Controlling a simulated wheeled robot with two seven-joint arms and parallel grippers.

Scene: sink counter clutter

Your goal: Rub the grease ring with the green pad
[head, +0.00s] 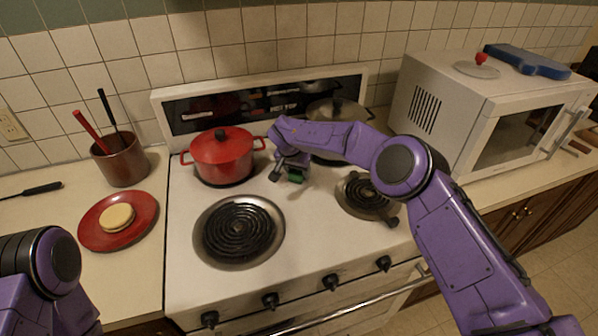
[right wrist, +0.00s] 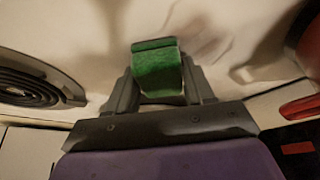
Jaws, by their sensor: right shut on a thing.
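The green pad (head: 296,176) is in my right gripper (head: 291,170), low over the white stovetop between the red pot and the right-hand burners. In the right wrist view the pad (right wrist: 158,68) sits between the two fingers of the gripper (right wrist: 160,92), which is shut on it. I cannot tell whether the pad touches the surface. Faint brownish marks show on the white surface beyond the pad in the right wrist view; I cannot tell grease from shadow. No clear grease ring shows in the head view. My left gripper is out of view.
A red pot (head: 222,156) stands left of my right gripper, and a lidded pot (head: 338,112) is behind my right arm. Coil burners (head: 240,231) (head: 366,194) flank the front stovetop. A red plate (head: 92,236) lies on the left counter; a microwave (head: 455,115) stands right.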

